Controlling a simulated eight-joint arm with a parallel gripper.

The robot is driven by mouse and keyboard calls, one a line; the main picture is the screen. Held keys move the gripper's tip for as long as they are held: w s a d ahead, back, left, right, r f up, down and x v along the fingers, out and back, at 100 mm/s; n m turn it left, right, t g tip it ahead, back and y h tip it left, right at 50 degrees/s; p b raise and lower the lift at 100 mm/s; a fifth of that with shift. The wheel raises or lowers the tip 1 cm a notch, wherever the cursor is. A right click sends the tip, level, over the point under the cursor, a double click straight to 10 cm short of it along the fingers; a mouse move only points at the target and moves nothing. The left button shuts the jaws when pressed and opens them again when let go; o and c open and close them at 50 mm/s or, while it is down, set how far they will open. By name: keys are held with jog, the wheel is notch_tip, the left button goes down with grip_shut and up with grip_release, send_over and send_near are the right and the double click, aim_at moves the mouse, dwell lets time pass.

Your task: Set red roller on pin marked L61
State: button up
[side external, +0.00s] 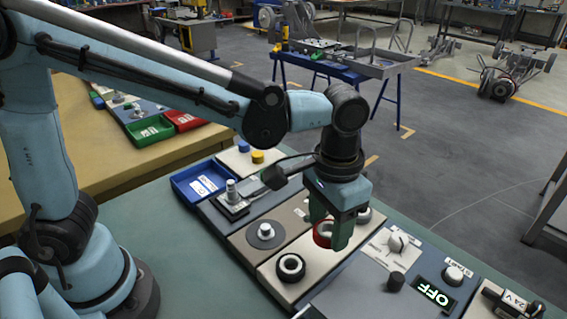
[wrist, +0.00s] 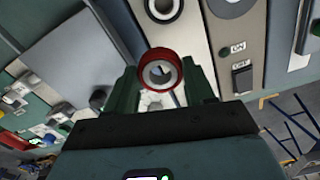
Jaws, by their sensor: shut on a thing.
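The red roller (side external: 318,240) is held between the green fingers of my gripper (side external: 332,232), above the panels and clear of them. In the wrist view the red roller (wrist: 160,52) sits between the fingertips of my gripper (wrist: 163,80), with its bore visible. A pale pin in a dark grey disc (side external: 265,235) stands on the brown panel to the left. A black ring with a pale centre (side external: 291,267) is on the cream panel below-left of the roller; a similar ring (wrist: 163,10) shows in the wrist view. I cannot read a marking L61 anywhere.
A cream knob (side external: 397,242), a dark knob (side external: 396,281) and an OFF display (side external: 434,294) are on the grey panel at right. A blue tray (side external: 192,190) and a grey upright fitting (side external: 231,190) stand at left. The red-roller side panels are close together.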

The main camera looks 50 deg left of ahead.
jog(key=s+d+r, duration=0.3)
jog(key=s+r, duration=0.1)
jog(key=s, duration=0.1)
jog(key=n, duration=1)
send_over(230, 182)
jog(key=shift+r, duration=0.15)
jog(key=shift+f, duration=4.45)
jog(key=o, duration=1.1)
